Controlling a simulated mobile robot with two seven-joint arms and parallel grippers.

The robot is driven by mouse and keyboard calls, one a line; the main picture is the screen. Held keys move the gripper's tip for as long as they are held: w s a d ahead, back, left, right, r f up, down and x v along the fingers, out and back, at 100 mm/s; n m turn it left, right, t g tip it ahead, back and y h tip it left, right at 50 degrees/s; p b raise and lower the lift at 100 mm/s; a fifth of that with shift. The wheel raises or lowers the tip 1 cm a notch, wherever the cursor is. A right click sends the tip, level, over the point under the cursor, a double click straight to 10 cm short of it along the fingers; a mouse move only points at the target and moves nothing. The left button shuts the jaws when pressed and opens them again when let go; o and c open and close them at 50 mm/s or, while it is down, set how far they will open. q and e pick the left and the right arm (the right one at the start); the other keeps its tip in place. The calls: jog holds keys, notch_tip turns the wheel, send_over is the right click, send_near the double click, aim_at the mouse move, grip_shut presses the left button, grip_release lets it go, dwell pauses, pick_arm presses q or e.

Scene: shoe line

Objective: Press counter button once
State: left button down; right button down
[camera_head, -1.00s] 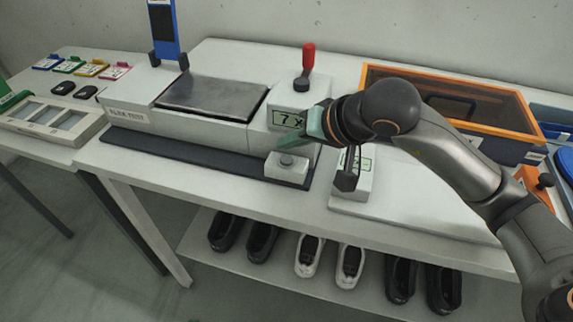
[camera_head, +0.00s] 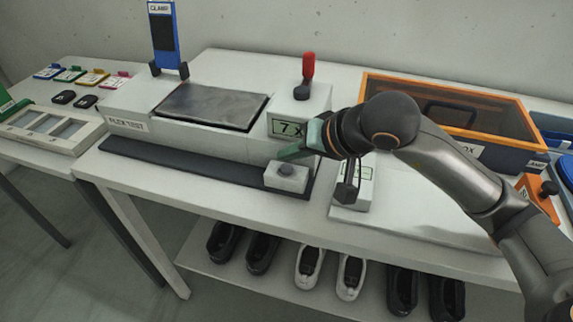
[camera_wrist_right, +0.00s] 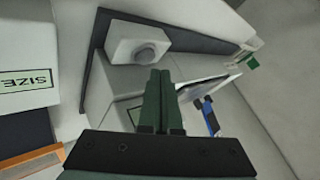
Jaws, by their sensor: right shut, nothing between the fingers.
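The counter button is a dark grey round button (camera_head: 286,169) on top of a small white box (camera_head: 287,180) at the front right of the flex test machine (camera_head: 190,142). The button also shows in the right wrist view (camera_wrist_right: 146,53), on its white box. My right gripper (camera_head: 284,156) is shut and empty, its green fingertips just above and behind the button, apart from it. In the right wrist view my shut fingers (camera_wrist_right: 160,75) point toward the box. The machine's display (camera_head: 288,128) reads "7 x". My left gripper is not in view.
A red-handled lever (camera_head: 308,72) stands on the machine's right end. A white device (camera_head: 352,184) labelled SIZE (camera_wrist_right: 27,83) stands to the right. An orange-rimmed box (camera_head: 450,110) is behind my arm. Several shoes (camera_head: 350,276) stand on the lower shelf.

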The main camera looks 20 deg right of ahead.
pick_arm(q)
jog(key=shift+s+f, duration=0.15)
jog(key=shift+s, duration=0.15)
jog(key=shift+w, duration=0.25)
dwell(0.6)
pick_arm(e)
jog(key=shift+f, duration=0.15)
jog(key=shift+f+b, duration=0.1)
jog(key=shift+b, duration=0.25)
jog(key=shift+f+b, duration=0.25)
jog(key=shift+b, duration=0.15)
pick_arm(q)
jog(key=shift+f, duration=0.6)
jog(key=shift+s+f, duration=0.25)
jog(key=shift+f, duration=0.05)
pick_arm(e)
jog(key=shift+f, duration=0.1)
